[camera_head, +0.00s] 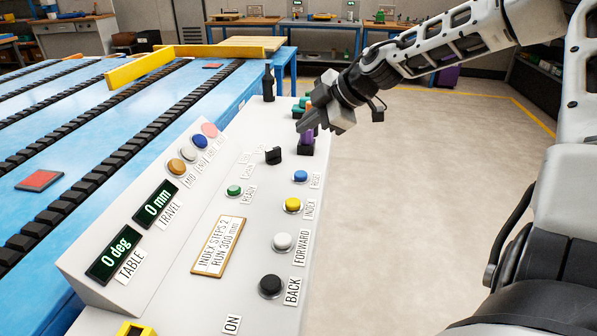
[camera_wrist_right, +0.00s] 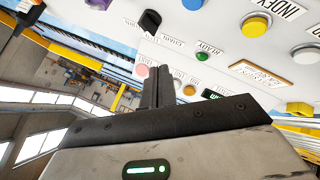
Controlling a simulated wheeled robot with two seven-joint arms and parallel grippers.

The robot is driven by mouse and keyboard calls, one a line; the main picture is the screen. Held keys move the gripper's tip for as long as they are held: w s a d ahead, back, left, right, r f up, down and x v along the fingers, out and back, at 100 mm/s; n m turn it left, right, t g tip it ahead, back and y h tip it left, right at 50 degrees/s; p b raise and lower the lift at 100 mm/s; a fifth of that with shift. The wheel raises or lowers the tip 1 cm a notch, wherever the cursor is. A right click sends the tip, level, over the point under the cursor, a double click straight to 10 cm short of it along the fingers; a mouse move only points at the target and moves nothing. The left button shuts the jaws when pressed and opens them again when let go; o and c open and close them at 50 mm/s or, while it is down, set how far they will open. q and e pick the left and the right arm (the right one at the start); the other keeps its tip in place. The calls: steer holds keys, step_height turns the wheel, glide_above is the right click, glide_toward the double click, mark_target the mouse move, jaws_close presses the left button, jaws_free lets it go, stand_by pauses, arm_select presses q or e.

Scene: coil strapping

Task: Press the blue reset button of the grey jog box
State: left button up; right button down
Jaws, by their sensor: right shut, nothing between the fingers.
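The grey jog box (camera_head: 175,300) is a long light console running away from me on the left. Its blue button (camera_head: 300,177) is at the far end of the right row, beyond a yellow one; its small label is hard to read. It also shows at the top edge of the right wrist view (camera_wrist_right: 193,4). A second blue round piece (camera_head: 200,141) sits on the raised sloping panel. My right gripper (camera_head: 303,124) is shut and empty, over the console's far part, beyond the blue button and apart from it. My left gripper is out of view.
Yellow (camera_head: 292,205), white (camera_head: 283,242) and black (camera_head: 271,286) buttons line up nearer than the blue one. A black knob (camera_head: 273,155) and a green lamp (camera_head: 234,190) are beside the row. A dark bottle-like object (camera_head: 268,84) stands at the far end. Floor right is clear.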

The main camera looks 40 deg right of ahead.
steer(key=b, duration=0.6)
glide_above(306, 174)
step_height(306, 174, down, 7)
steer(key=shift+r, duration=0.2)
steer(key=shift+f+b, duration=0.4)
steer(key=shift+f, duration=0.3)
steer(key=shift+f+b, duration=0.3)
steer(key=shift+f, duration=0.15)
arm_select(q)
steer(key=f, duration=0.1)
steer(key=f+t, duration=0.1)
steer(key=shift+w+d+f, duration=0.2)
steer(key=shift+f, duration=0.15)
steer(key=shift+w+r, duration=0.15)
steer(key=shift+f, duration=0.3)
arm_select(e)
steer(key=shift+f, duration=0.4)
